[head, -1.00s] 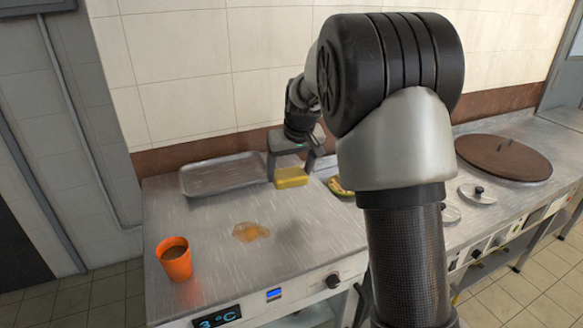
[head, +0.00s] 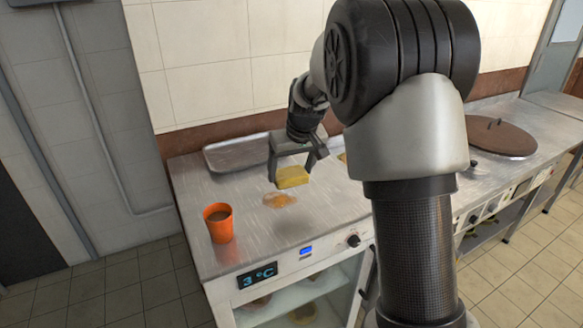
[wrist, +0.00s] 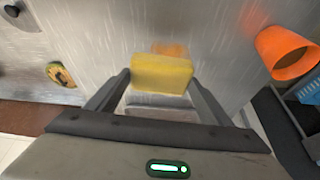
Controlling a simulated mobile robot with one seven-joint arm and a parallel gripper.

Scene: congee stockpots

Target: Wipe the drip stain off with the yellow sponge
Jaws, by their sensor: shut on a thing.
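The yellow sponge (head: 292,177) is held between the fingers of my gripper (head: 293,172), which is shut on it. In the wrist view the sponge (wrist: 161,74) sits between the two fingertips (wrist: 160,82). The orange-brown drip stain (head: 280,200) lies on the steel counter just in front of and below the sponge. In the wrist view the stain (wrist: 169,49) shows just beyond the sponge, partly hidden by it. The sponge appears to be above the counter; the exact gap cannot be told.
A shallow metal tray (head: 236,154) lies at the back. A patterned round item (wrist: 60,75) lies on the counter. A brown lid (head: 502,138) is far right. Counter around the stain is clear.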

